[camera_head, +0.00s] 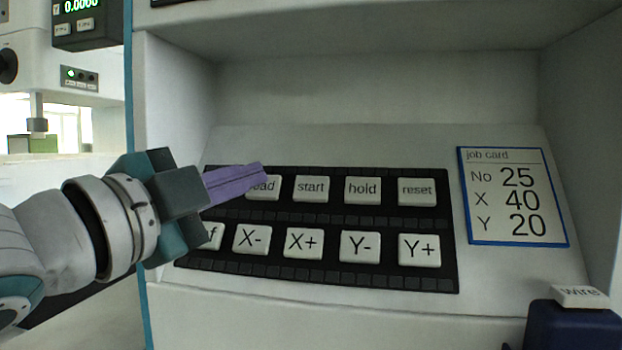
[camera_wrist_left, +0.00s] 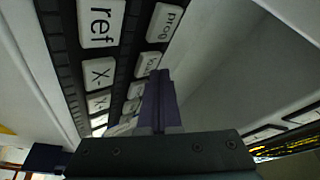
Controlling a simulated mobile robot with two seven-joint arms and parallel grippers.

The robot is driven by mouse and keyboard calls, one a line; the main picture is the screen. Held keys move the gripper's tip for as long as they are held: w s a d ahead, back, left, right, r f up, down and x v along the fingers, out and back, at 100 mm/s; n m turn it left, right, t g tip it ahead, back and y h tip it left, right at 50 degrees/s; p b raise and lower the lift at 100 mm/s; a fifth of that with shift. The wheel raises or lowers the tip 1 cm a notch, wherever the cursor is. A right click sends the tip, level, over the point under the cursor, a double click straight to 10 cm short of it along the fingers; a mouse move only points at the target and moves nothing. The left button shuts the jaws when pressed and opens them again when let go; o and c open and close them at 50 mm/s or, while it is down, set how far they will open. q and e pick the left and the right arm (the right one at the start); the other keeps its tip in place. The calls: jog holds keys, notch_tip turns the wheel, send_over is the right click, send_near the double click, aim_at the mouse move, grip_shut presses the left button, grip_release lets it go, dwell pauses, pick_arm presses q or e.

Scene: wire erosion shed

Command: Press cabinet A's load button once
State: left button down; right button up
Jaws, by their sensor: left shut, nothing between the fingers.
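The white load button (camera_head: 267,190) is in the upper key row of the black keypad (camera_head: 330,218) on the cabinet's sloped panel. Its label is partly hidden by my left gripper (camera_head: 262,170). The purple fingers are shut together with nothing between them, and their tips overlap the button's upper part. I cannot tell whether they touch it. In the left wrist view the fingertips (camera_wrist_left: 160,74) point at the upper row, just beside the load key (camera_wrist_left: 146,64). My right gripper is not in view.
The start key (camera_head: 311,189), hold key (camera_head: 362,190) and reset key (camera_head: 417,191) continue the row. Below are the X- key (camera_head: 252,239) and other axis keys. A job card (camera_head: 512,197) is at right. A dark blue object with a "wire" label (camera_head: 580,297) stands at lower right.

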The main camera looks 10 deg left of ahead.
pick_arm(q)
jog(key=shift+s+r, duration=0.25)
jog(key=shift+s, duration=0.1)
jog(key=s+r+p, duration=0.1)
jog(key=s+p, duration=0.1)
jog(key=s+r+p, duration=0.2)
jog(key=shift+a, duration=0.1)
dwell(0.3)
jog(key=shift+f, duration=0.1)
dwell(0.4)
